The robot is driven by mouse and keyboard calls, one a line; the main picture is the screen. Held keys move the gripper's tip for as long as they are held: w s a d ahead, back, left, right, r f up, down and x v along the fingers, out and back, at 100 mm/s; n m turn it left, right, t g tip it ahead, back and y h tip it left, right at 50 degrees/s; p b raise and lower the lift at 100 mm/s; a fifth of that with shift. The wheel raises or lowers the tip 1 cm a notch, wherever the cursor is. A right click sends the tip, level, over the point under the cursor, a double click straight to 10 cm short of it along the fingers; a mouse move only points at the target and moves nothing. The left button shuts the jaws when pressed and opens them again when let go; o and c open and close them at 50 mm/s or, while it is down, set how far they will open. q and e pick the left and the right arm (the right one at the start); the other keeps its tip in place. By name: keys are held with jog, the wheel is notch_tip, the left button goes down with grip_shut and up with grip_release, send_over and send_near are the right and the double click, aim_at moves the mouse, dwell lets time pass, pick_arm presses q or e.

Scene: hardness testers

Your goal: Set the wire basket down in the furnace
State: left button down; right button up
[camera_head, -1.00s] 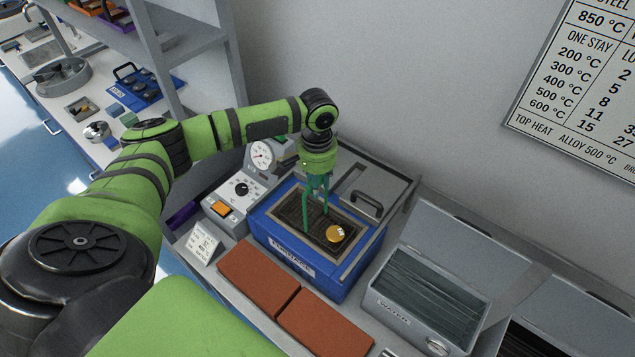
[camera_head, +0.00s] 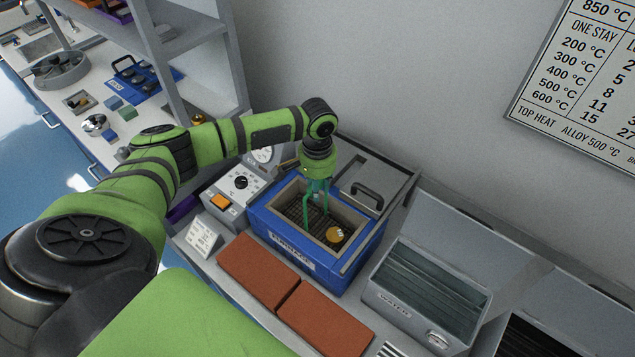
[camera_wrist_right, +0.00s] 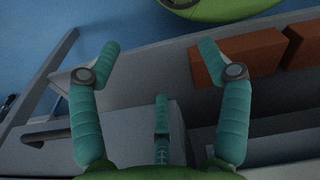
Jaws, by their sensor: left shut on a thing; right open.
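The blue furnace (camera_head: 288,241) stands on the bench in the head view, its top opening uncovered. The dark wire basket (camera_head: 297,212) is down inside the opening, below the rim; I cannot tell whether it touches the floor. A round yellow piece (camera_head: 335,235) lies at the basket's right end. My left gripper (camera_head: 317,208) reaches down into the opening from above, shut on the basket; its fingers partly hide the basket. My right gripper (camera_wrist_right: 155,75) is open and empty in the right wrist view, its fingers spread.
The grey lid with a handle (camera_head: 367,193) sits behind the opening. A grey water tank (camera_head: 425,300) stands to the right. Red-brown bricks (camera_head: 290,290) lie in front of the furnace. A control box with a dial (camera_head: 237,187) and a small card (camera_head: 202,236) are left.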

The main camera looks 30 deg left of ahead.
pick_arm(q)
jog(key=c, duration=0.8)
grip_release()
jog(key=shift+f, duration=0.1)
jog(key=shift+c, duration=0.2)
jog(key=shift+s+f, duration=0.1)
notch_tip(320, 180, up, 12)
